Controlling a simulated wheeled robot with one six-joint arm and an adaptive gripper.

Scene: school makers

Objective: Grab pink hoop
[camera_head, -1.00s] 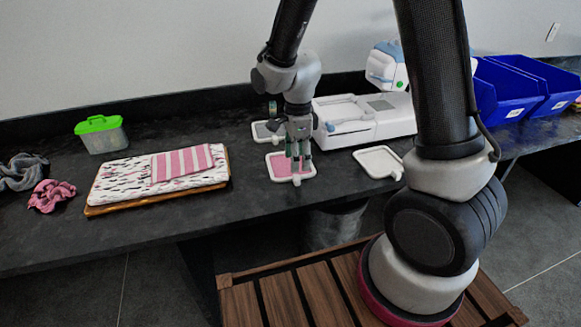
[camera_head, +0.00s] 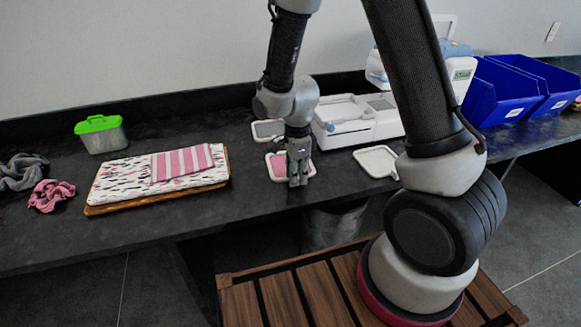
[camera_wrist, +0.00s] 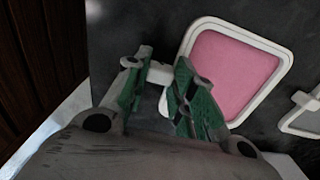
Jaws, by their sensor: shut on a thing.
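The pink hoop (camera_wrist: 232,68) is a white, rounded square frame with pink fabric inside. It lies on the dark counter, and in the head view the hoop (camera_head: 271,161) is partly hidden behind my gripper. My gripper (camera_wrist: 160,88) points down at the hoop's near corner. Its green-padded fingers are on either side of the small white tab that sticks out from that corner, and they are shut on it. In the head view my gripper (camera_head: 298,172) covers that corner.
Two more frames, one grey-filled (camera_head: 267,131) and one white (camera_head: 377,162), lie near the hoop. A white embroidery machine (camera_head: 350,122) stands behind. Patterned fabric on a board (camera_head: 125,186) lies left. Blue bins (camera_head: 505,95) stand right. The counter's front edge is close to my gripper.

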